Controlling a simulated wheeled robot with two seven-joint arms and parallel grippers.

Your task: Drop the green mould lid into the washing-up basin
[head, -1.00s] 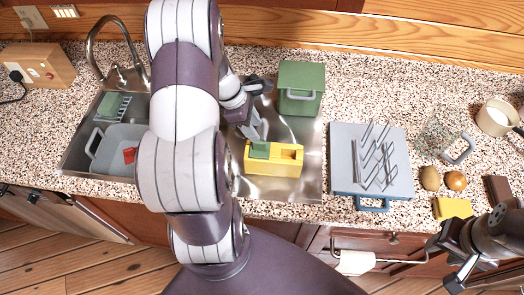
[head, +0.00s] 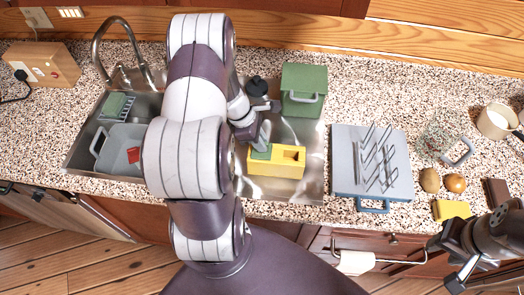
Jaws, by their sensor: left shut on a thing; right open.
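The green mould lid (head: 260,153) is a small green block at the left part of the yellow mould box (head: 289,163) on the steel drainboard. My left gripper (head: 263,138) points down at the lid and is shut on it; the arm hides part of the wrist. I cannot tell whether the lid is lifted off the yellow box. The washing-up basin (head: 118,162) is a grey tub in the sink at the left, with a small red thing (head: 133,154) in it. My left arm covers the basin's right side. My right gripper (head: 462,277) is open and empty at the lower right.
A grey drying rack with prongs (head: 345,165) is to the right. A tall tap (head: 97,45) rises behind the sink.

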